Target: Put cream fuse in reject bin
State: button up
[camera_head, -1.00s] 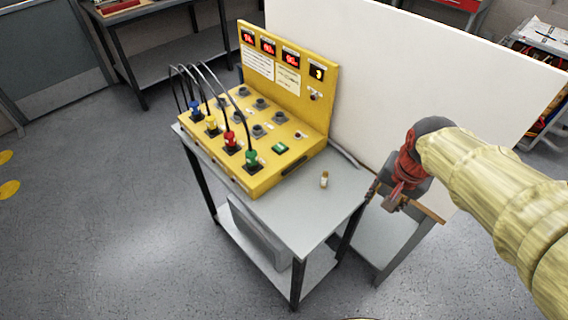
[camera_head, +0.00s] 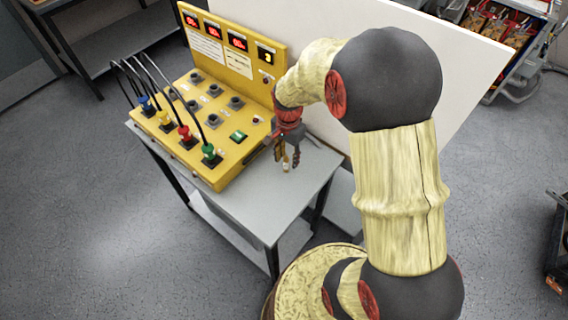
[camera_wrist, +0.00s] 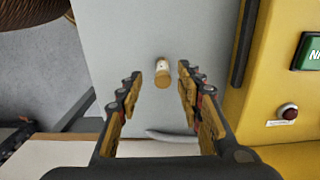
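The cream fuse (camera_wrist: 162,73), a small cream cylinder with brassy ends, stands on the grey table beside the yellow panel. It also shows in the head view (camera_head: 285,166), just below my fingers. My gripper (camera_head: 287,158) is above the table and the fuse. In the wrist view my gripper (camera_wrist: 158,85) is open, with a finger on each side of the fuse and clear gaps to it. I cannot tell how far the fingertips are above the table. No reject bin can be made out in these frames.
The yellow panel (camera_head: 215,165) with coloured plugs and cables stands close to the left of my gripper in the head view. A white board (camera_head: 360,60) rises behind the table (camera_head: 262,214). The table's front right part is clear.

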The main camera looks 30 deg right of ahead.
aim_at(286, 165)
notch_tip(286, 165, down, 5)
jog(key=shift+w+a+r+b, duration=0.1)
jog(key=shift+w+a+b, duration=0.05)
jog(key=shift+b, duration=0.55)
jog(key=shift+c, duration=0.4)
grip_shut()
